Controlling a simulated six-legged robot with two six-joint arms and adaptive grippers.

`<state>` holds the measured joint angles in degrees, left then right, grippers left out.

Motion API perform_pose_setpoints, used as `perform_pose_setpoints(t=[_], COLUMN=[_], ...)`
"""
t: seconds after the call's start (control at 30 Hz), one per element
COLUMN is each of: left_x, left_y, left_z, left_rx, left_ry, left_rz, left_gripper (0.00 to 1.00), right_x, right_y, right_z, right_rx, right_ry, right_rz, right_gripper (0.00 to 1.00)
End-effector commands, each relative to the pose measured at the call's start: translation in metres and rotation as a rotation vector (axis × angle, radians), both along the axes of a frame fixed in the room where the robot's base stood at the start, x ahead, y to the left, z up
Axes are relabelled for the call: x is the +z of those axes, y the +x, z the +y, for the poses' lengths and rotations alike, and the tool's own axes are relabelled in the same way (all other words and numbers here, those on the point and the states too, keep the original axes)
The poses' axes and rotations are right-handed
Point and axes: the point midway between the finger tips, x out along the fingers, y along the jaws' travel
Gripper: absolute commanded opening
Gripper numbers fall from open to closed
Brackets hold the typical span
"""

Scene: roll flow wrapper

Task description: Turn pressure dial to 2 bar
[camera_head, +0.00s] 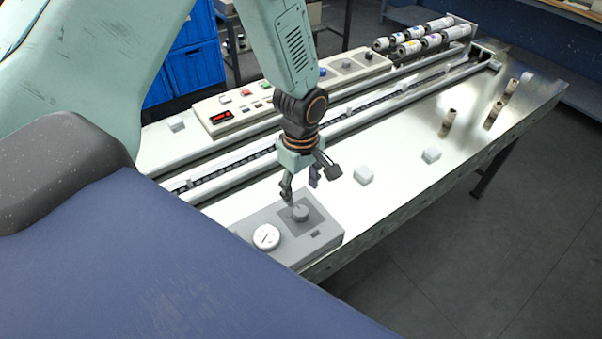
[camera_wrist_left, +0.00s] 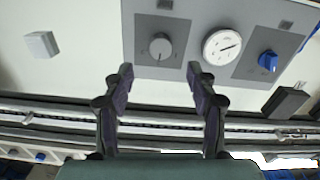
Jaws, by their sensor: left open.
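A grey panel (camera_head: 325,238) lies on the near end of the white bench. It carries a round grey dial (camera_head: 300,212) and, beside it, a white round gauge (camera_head: 266,237) whose reading is too small to make out. My left gripper (camera_head: 300,185) is open just above the dial, apart from it. In the left wrist view the grey dial (camera_wrist_left: 161,47) lies ahead of the gap between the open fingertips (camera_wrist_left: 160,72). The gauge (camera_wrist_left: 222,45) is to its right, then a blue knob (camera_wrist_left: 268,61). My right gripper is not in view.
White blocks (camera_head: 363,175) stand on the bench right of my gripper, with brown-white rolls (camera_head: 448,122) beyond. A conveyor rail (camera_head: 385,103) and a control box (camera_head: 235,112) with buttons run behind. Blue crates (camera_head: 195,68) are at the back.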

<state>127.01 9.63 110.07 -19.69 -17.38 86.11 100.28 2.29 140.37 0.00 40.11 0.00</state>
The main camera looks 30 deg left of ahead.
Motion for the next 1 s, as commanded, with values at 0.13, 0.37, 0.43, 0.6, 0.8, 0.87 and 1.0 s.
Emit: perform_pose_setpoints(t=[0.13, 0.37, 0.43, 0.6, 0.8, 0.87, 1.0], left_x=[0.025, 0.041, 0.042, 0.042, 0.042, 0.042, 0.042], left_y=[0.001, 0.0, 0.0, 0.0, 0.0, 0.0, 0.0], left_z=[0.0, 0.0, 0.0, 0.0, 0.0, 0.0, 0.0], left_rx=[0.0, 0.001, 0.001, 0.001, 0.001, 0.001, 0.001], left_ry=[0.0, 0.0, 0.0, 0.0, 0.0, 0.0, 0.0], left_rz=[-0.003, 0.0, 0.0, 0.0, 0.0, 0.0, 0.0], left_gripper=[0.58, 0.58, 0.58, 0.58, 0.58, 0.58, 0.58], right_x=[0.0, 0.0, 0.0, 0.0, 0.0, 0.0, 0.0], right_y=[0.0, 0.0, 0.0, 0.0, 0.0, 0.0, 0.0], right_z=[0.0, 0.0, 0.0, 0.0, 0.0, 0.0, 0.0], right_rx=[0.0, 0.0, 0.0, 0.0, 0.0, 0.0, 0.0], right_ry=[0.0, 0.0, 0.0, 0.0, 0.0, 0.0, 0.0], right_rz=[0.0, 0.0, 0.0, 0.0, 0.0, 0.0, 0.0], right_gripper=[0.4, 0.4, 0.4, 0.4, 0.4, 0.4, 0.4])
